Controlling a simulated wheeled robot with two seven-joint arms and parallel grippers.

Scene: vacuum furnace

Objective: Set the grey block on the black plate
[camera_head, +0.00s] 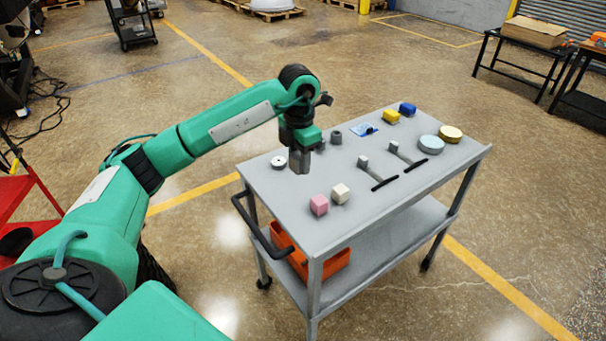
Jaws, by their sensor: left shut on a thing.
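My left gripper (301,150) points down over the left part of the grey cart top. It is shut on a grey block (300,164), which shows just below the jaws. The dark jaws and the block are hard to tell apart, and I cannot tell whether the block touches the cart top. I cannot make out a clear black plate. A small dark piece (371,131) lies on a blue-and-white card near the back of the cart. My right gripper is not in view.
The cart top (270,200) also holds a pink block (319,204), a cream block (340,193), a white ring (279,162), a grey cylinder (336,137), two black-barred tools (384,183), yellow (391,117) and blue blocks (407,109), and round tins (431,144). An orange bin (330,262) sits below.

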